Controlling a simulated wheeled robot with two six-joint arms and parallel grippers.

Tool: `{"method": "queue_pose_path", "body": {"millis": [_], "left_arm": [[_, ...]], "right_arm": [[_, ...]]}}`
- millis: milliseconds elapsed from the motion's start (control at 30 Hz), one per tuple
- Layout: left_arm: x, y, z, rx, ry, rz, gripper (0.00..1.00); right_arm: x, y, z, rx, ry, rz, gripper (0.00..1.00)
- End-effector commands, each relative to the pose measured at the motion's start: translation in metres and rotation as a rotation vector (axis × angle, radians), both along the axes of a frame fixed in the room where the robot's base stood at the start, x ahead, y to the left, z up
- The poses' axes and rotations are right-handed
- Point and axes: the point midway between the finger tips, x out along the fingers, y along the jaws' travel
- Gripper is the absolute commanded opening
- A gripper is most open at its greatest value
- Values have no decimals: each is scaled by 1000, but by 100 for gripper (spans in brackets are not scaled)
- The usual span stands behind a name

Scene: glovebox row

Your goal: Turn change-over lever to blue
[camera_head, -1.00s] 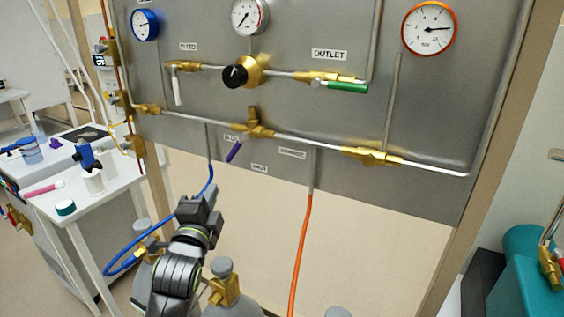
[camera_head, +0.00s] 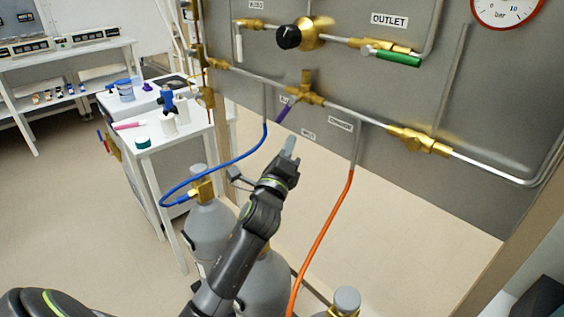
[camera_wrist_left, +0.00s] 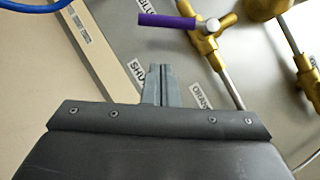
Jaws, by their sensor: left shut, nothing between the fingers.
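The change-over lever has a purple handle (camera_head: 284,112) on a brass valve (camera_head: 307,90) in the panel's lower pipe. The handle points down and left, its end close to the BLUE label, which it partly covers. In the left wrist view the purple handle (camera_wrist_left: 168,20) lies beside the BLUE label (camera_wrist_left: 146,7). The SHUT label (camera_head: 308,134) and the ORANGE label (camera_head: 340,123) are lower and to the right. My left gripper (camera_head: 289,147) is shut and empty just below the handle; its fingertips (camera_wrist_left: 161,72) show apart from it. My right gripper is out of view.
A blue hose (camera_head: 215,167) and an orange hose (camera_head: 322,235) hang below the panel (camera_head: 400,165). Grey gas cylinders (camera_head: 210,235) stand beneath, near my left arm. The green outlet handle (camera_head: 398,58) is up and right. A white table (camera_head: 165,138) stands left.

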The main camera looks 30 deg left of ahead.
Motion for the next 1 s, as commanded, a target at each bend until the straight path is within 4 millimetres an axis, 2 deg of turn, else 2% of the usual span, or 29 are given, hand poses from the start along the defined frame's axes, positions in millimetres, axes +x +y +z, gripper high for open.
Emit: {"method": "queue_pose_path", "body": {"millis": [33, 300, 1000], "left_arm": [[10, 2, 5, 2, -2, 0, 0], [23, 25, 23, 1, -1, 0, 0], [27, 32, 25, 30, -10, 1, 0]], "right_arm": [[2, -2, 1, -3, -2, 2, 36], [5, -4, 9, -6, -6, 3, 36], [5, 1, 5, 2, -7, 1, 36]]}}
